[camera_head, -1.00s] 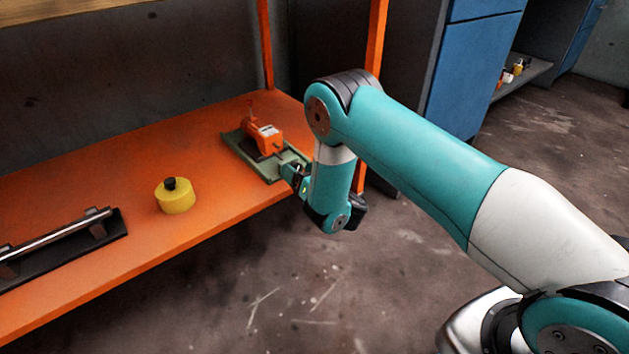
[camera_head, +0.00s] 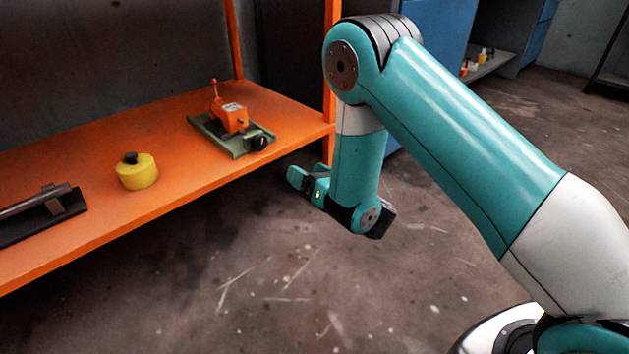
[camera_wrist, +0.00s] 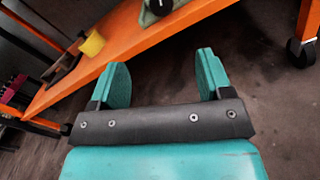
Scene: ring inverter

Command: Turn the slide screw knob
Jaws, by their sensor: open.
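The slide screw knob (camera_head: 260,143) is a dark round knob at the front right end of the green slide base (camera_head: 216,138). An orange device (camera_head: 230,116) with a red-tipped lever sits on that base, on the orange shelf. In the wrist view the knob (camera_wrist: 161,6) shows at the top edge, mostly cut off. My gripper (camera_head: 296,176) hangs off the shelf's front edge, to the right of and below the knob in the head view, touching nothing. In the wrist view my gripper (camera_wrist: 161,80) has its two teal fingers wide apart with nothing between them.
A yellow cylinder (camera_head: 138,175) with a black top stands on the orange shelf (camera_head: 180,184), left of the slide. A metal bar on a black holder (camera_head: 68,206) lies farther left. An orange post (camera_head: 331,70) rises at the shelf's right end. The floor in front is clear.

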